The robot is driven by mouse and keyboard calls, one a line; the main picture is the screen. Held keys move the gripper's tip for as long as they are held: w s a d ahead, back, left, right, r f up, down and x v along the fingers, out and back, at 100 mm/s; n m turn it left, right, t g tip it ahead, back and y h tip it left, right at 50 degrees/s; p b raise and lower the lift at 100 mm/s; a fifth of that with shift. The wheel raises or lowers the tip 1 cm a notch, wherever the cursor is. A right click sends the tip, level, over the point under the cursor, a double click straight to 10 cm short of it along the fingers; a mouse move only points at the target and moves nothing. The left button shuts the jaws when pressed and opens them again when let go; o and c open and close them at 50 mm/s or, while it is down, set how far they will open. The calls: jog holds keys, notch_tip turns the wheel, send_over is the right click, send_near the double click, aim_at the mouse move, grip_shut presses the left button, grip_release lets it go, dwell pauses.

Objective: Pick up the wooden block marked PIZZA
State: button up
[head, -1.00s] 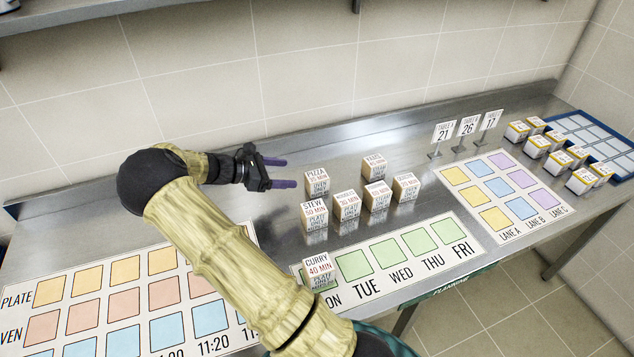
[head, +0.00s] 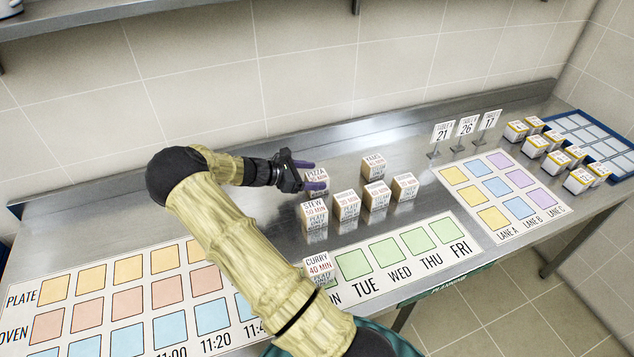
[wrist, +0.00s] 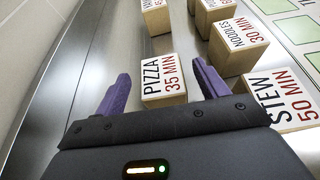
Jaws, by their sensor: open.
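The wooden block marked PIZZA (head: 316,181) stands on the steel counter at the back left of the group of blocks. In the wrist view the PIZZA block (wrist: 163,80) shows its top, reading PIZZA 35 MIN, between and just beyond the fingertips. My gripper (head: 310,175) is open, with its purple fingers on either side of the block's near end in the head view, partly covering it. In the wrist view my gripper (wrist: 163,86) has nothing clamped. I cannot tell whether either finger touches the block.
The STEW block (head: 314,215) stands close in front, near the right finger in the wrist view. The NOODLES block (wrist: 238,45) and several others stand to the right. The CURRY block (head: 318,268) is nearer the front. The tiled wall is behind; counter left of PIZZA is clear.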

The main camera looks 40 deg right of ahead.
aim_at(315, 176)
jog(key=x, duration=0.4)
jog(key=shift+p, duration=0.35)
jog(key=shift+a, duration=0.1)
jog(key=shift+c, duration=0.2)
jog(key=c, duration=1.1)
